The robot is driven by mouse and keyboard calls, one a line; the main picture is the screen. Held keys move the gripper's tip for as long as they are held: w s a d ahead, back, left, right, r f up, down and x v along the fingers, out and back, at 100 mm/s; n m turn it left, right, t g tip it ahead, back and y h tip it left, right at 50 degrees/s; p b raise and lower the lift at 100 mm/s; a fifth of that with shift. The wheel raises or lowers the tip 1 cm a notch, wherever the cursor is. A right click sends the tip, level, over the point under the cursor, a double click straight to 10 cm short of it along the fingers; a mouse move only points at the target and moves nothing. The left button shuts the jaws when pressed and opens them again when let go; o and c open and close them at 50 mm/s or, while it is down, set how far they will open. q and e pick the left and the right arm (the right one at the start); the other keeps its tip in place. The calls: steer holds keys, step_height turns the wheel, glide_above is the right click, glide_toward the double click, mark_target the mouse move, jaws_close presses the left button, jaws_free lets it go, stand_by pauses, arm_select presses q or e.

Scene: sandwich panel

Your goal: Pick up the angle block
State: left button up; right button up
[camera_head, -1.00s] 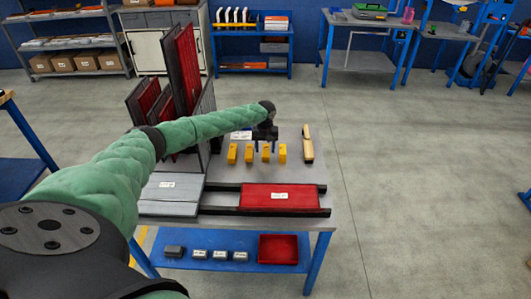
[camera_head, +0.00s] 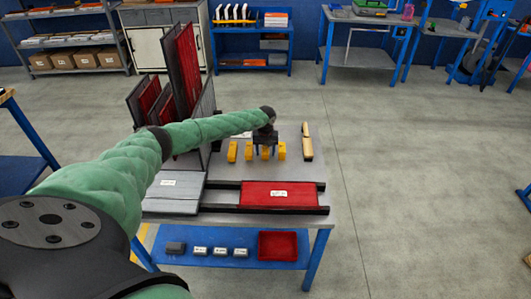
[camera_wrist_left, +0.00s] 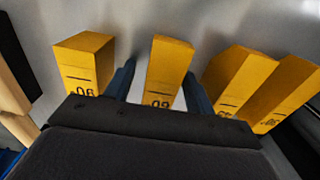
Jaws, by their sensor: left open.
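Several yellow angle blocks stand in a row on the grey table (camera_head: 222,195): the leftmost (camera_head: 232,151), one beside it (camera_head: 248,151), a third (camera_head: 266,153) and the rightmost (camera_head: 281,151). My left gripper (camera_head: 266,148) is over the third block, pointing down. In the wrist view its two dark fingers (camera_wrist_left: 160,90) are open, one on each side of a yellow block (camera_wrist_left: 168,65), with gaps showing. That block's label is partly hidden by the gripper body. The block to its left (camera_wrist_left: 84,62) shows a mark like "06". My right gripper is not in view.
A wooden-coloured piece (camera_head: 306,142) lies right of the blocks. A red panel (camera_head: 279,195) lies between dark rails in front. Upright red panels in a rack (camera_head: 180,75) stand at the left. A red bin (camera_head: 278,246) sits on the lower shelf.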

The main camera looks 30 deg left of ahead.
arm_select(q)
steer(key=shift+f, duration=0.1)
stand_by(0.3)
steer(key=c, duration=1.1)
